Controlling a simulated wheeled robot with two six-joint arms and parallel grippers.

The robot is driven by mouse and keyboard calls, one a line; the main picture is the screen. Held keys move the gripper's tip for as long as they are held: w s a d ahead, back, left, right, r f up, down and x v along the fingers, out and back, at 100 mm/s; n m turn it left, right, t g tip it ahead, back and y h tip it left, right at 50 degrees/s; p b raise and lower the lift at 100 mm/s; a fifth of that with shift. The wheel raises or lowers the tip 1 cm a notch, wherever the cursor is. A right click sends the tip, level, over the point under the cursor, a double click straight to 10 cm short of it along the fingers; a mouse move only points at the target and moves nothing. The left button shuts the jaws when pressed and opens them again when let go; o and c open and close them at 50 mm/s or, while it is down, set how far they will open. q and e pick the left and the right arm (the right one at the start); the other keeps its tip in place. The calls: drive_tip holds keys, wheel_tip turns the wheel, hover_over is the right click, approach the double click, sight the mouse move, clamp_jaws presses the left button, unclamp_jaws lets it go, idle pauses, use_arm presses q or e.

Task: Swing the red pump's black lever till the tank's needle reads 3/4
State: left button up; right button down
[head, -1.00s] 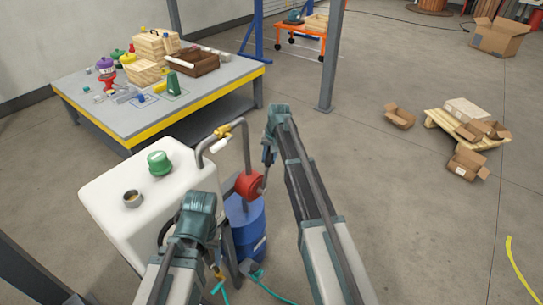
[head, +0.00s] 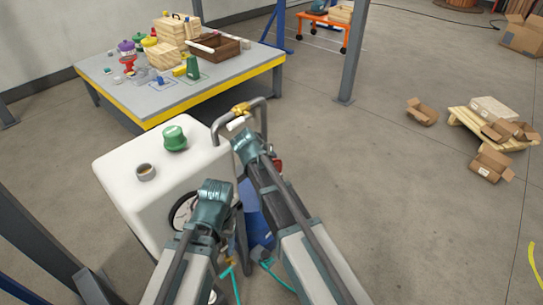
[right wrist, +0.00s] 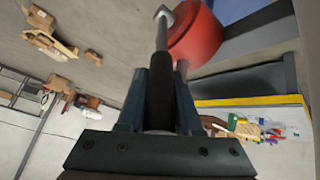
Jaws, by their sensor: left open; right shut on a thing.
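The red pump (head: 277,166) is mostly hidden behind my right arm in the head view; its round body (right wrist: 197,36) shows in the right wrist view. The lever's black grip (right wrist: 160,98) lies between the fingers of my right gripper (right wrist: 161,85), which is shut on it; its metal rod runs up beside the pump. The white tank (head: 120,180) stands left of the pump. Its round gauge (head: 178,212) is partly covered by my left arm, and I cannot read the needle. My left gripper (head: 213,204) is open in front of the tank; its fingertips are hard to see.
A blue drum (head: 256,225) stands under the pump. A workbench (head: 240,72) is behind, and a post (head: 353,60) to its right.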

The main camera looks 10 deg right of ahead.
use_arm(q)
drive_tip(key=shift+f, duration=0.3)
use_arm(e)
drive_tip(key=shift+s+a+f, duration=0.1)
drive_tip(key=shift+s+a, duration=0.05)
drive_tip(key=shift+s, duration=0.05)
drive_tip(key=c, duration=0.6)
unclamp_jaws()
use_arm(q)
drive_tip(key=shift+r, duration=0.2)
use_arm(e)
drive_tip(key=shift+r, duration=0.2)
